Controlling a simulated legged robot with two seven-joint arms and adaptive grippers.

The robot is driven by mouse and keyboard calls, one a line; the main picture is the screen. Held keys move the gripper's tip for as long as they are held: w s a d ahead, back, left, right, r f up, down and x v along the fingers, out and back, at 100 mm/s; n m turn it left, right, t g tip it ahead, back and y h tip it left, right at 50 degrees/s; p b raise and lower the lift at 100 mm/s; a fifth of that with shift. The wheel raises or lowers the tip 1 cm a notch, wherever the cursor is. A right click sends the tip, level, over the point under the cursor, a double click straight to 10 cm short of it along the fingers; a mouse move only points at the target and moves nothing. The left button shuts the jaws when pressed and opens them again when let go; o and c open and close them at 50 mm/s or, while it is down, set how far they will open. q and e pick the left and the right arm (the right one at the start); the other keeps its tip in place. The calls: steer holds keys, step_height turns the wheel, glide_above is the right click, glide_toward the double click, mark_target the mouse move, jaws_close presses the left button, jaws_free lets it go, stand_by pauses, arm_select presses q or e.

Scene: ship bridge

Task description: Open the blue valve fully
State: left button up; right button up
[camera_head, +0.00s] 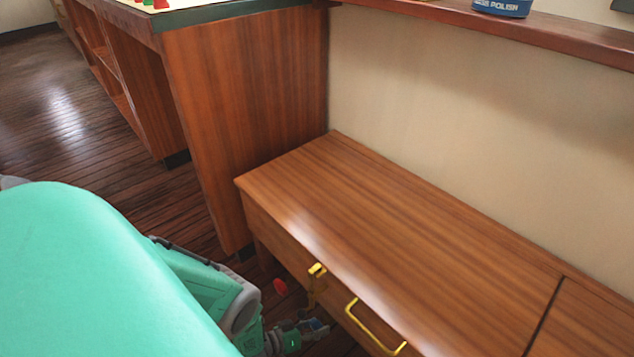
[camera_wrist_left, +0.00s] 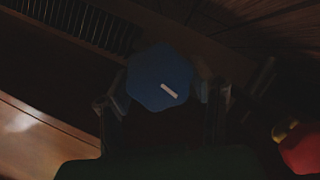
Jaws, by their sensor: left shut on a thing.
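The blue valve (camera_wrist_left: 160,77) shows in the left wrist view as a dark blue, rounded knob with a short white mark on its face. The fingers of my left gripper (camera_wrist_left: 162,100) stand on both sides of it, and the gripper is shut on it. The view is dark, so the exact finger contact is hard to see. In the head view my left gripper (camera_head: 300,335) is low beside the front of the wooden bench, and a small bit of blue (camera_head: 318,325) shows there. My right gripper is in neither view.
A red knob (camera_head: 280,287) is close to my left wrist; a red thing also shows in the wrist view (camera_wrist_left: 300,148). Yellow handles (camera_head: 372,330) stick out from the wooden bench (camera_head: 400,230). A wooden cabinet (camera_head: 245,110) stands behind. Open floor (camera_head: 70,130) lies to the left.

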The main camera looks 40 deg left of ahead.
arm_select(q)
steer(key=shift+s+a+f, duration=0.1)
steer(key=o, duration=1.2)
steer(key=shift+s, duration=0.1)
steer(key=v, duration=1.1)
steer(key=shift+s+a, duration=0.15)
steer(key=shift+s, duration=0.2)
